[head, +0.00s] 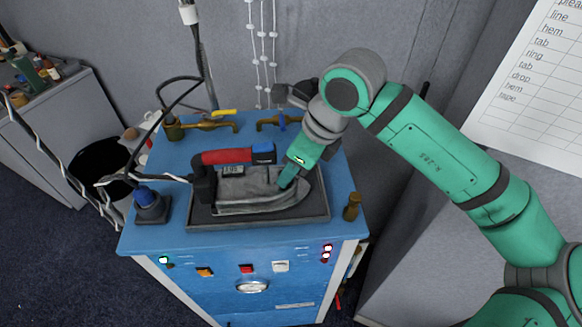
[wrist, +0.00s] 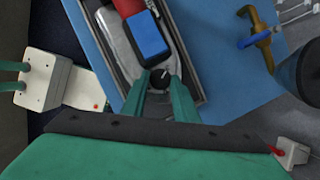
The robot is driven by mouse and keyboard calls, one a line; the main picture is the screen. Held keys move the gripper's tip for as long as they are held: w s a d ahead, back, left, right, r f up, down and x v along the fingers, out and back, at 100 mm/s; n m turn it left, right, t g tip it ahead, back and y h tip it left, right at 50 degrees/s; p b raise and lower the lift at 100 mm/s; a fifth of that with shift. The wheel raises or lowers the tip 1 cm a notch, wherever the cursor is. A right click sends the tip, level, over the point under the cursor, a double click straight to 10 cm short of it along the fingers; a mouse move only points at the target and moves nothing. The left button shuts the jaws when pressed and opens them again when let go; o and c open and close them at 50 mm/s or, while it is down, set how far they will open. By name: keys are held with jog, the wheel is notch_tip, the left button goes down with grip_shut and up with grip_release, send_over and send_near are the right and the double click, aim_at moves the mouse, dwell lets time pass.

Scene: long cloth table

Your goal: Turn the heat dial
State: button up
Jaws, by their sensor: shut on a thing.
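The heat dial (wrist: 160,76) is a small black knob with a light mark, on the nose part of a grey iron (head: 250,200). In the head view my gripper hides the dial. The iron has a red handle (head: 224,157) with a blue front end (head: 263,153) and rests on a dark tray (head: 316,216). My green gripper (head: 287,179) reaches down to the iron just right of the handle's blue end. In the wrist view its two fingers (wrist: 160,82) stand on either side of the dial, closed on it.
The tray lies on a blue cabinet (head: 140,240) with brass valves (head: 208,125) along its back. A dark bottle-like piece with a blue top (head: 150,204) stands left of the tray, and a brass fitting (head: 351,206) stands at the right. A cable runs from the handle's left end.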

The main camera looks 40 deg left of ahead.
dwell(0.3)
jog(key=o, duration=1.1)
jog(key=shift+c, duration=0.2)
jog(key=shift+r, duration=0.1)
jog(key=v, duration=1)
jog(key=shift+r, duration=0.3)
jog(key=shift+d, duration=0.1)
